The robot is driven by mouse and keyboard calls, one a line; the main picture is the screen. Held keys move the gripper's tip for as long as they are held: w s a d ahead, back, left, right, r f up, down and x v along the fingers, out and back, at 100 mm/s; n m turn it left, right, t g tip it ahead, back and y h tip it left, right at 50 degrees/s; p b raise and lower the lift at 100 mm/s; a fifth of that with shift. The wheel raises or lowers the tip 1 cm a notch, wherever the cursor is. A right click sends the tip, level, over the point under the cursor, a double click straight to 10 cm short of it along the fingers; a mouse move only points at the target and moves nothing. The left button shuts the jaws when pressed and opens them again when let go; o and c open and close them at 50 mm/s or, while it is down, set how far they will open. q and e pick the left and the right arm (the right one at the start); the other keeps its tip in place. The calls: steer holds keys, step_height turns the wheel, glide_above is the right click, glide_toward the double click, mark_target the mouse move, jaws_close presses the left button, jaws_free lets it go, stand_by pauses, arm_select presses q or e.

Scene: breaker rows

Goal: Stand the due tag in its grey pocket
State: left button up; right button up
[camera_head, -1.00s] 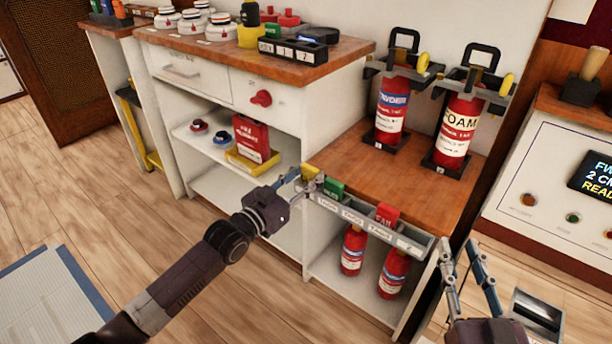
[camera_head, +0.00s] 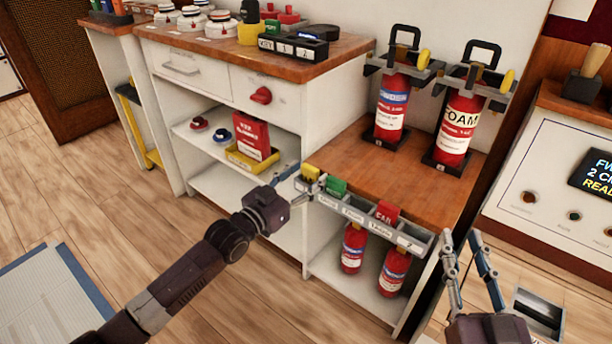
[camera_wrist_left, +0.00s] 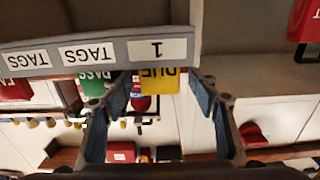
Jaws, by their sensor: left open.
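The yellow due tag (camera_head: 311,173) stands upright at the left end of the grey tag rack (camera_head: 354,217). In the left wrist view, upside down, the tag (camera_wrist_left: 160,79) lines up with the rack label "1" (camera_wrist_left: 157,49); its lower part is hidden behind the rack front. My left gripper (camera_head: 303,180) is open at this end of the rack. In its wrist view the fingertips (camera_wrist_left: 160,82) are apart on either side of the tag. My right gripper (camera_head: 461,240) is open and empty, right of the rack.
A green tag (camera_head: 336,187) and a red tag (camera_head: 386,212) stand in the same rack. Two extinguishers (camera_head: 391,110) (camera_head: 459,128) stand on the wooden top behind. Smaller extinguishers (camera_head: 353,248) stand on the shelf below. Open floor lies at left.

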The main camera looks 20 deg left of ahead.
arm_select(q)
steer(key=shift+s+a+f, duration=0.1)
steer(key=shift+s+a, duration=0.05)
steer(key=shift+s, duration=0.35)
steer(key=v, duration=1.1)
